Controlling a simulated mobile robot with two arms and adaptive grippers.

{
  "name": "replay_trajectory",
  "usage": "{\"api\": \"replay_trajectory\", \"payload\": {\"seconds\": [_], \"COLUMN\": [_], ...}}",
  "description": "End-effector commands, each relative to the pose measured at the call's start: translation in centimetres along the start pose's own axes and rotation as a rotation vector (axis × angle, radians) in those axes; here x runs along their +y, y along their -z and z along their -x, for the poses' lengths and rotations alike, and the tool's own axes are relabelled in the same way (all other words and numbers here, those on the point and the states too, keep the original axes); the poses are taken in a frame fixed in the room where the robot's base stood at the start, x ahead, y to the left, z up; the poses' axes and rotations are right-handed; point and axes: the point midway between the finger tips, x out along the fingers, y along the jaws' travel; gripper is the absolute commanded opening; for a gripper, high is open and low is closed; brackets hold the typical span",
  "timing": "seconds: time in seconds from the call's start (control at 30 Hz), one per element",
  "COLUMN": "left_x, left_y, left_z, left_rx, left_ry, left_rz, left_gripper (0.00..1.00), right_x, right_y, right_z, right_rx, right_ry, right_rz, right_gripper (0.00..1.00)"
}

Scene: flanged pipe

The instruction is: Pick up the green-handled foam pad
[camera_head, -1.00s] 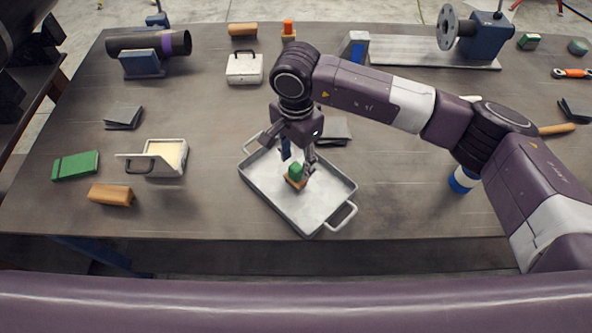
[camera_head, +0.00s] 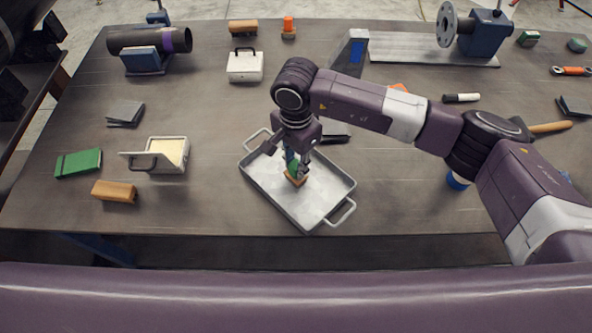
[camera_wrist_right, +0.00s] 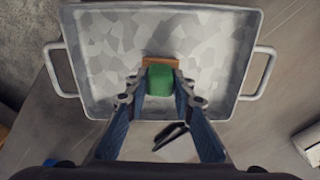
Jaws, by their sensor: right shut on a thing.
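The foam pad has a green handle and an orange-brown base (camera_head: 296,181). It is inside the grey metal tray (camera_head: 325,211), near its middle. In the right wrist view, the green handle (camera_wrist_right: 160,81) sits between the fingertips, with the brown base edge (camera_wrist_right: 160,60) behind it. My right gripper (camera_head: 297,171) reaches down into the tray and is shut on the green handle, which it partly hides in the head view. The tray also fills the top of the wrist view (camera_wrist_right: 215,100). I cannot tell whether the pad touches the tray floor. My left gripper is not in view.
The tray's raised walls and two handles surround the pad. Left of it are an open white box (camera_head: 172,168), a green block (camera_head: 78,163) and a brown block (camera_head: 114,191). A white marker (camera_head: 461,97) lies at right. The table in front-left of the tray is clear.

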Motion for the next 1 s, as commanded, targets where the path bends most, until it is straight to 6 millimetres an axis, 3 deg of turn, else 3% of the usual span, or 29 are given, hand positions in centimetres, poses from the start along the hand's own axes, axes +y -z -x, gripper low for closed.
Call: {"api": "replay_trajectory", "payload": {"seconds": [0.27,0.47,0.8,1.0], "left_x": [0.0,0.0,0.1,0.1], "left_y": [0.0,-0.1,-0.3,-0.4], "left_z": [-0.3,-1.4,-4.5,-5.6], "left_rx": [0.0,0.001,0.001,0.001], "left_ry": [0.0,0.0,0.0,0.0], "left_rz": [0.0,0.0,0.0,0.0], "left_gripper": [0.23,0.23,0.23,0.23], "right_x": [-0.1,-0.1,-0.2,-0.1], "right_y": [0.1,0.1,0.1,0.0], "right_z": [0.6,3.1,12.6,17.1], "right_rx": [0.001,0.002,0.004,0.002], "right_ry": [0.002,0.006,0.007,0.004], "right_rz": [0.0,0.001,0.0,0.0], "right_gripper": [0.0,0.0,0.0,0.0]}}
